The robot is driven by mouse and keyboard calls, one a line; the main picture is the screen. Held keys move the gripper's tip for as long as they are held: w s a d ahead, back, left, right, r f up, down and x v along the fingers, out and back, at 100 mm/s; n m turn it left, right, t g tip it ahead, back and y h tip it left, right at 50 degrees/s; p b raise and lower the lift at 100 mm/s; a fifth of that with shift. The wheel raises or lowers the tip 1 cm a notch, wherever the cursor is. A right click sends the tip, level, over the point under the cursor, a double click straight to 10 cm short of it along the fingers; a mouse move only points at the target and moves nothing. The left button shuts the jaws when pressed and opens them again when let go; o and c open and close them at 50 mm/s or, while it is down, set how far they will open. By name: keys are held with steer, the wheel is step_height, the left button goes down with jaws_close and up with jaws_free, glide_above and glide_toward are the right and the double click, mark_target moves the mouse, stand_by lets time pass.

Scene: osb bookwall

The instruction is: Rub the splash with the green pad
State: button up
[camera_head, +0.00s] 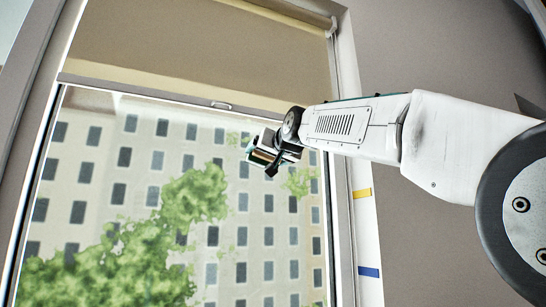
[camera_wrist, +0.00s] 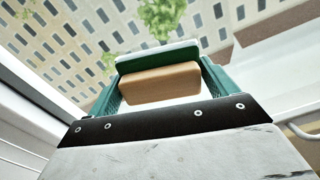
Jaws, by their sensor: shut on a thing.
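My gripper (camera_head: 264,155) is at the end of my arm, in front of the window, right of the middle of the pane in the head view. In the wrist view its two green fingers (camera_wrist: 160,72) are shut on the green pad (camera_wrist: 150,61), one on each side. The pad has a tan block on the near side and a pale strip along its far edge. I cannot tell whether the pad touches the glass. No splash can be told apart for sure; light green patches on the pane look like foliage outside.
The window (camera_head: 225,215) shows a pale building and green trees. The right frame carries yellow (camera_head: 362,193) and blue (camera_head: 369,272) marks. Grey wall lies to the right.

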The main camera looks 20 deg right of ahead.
mark_target(245, 157)
steer(key=shift+a+f, duration=0.1)
steer(key=shift+a, duration=2.6)
steer(key=s, duration=0.6)
steer(key=shift+s, duration=1.5)
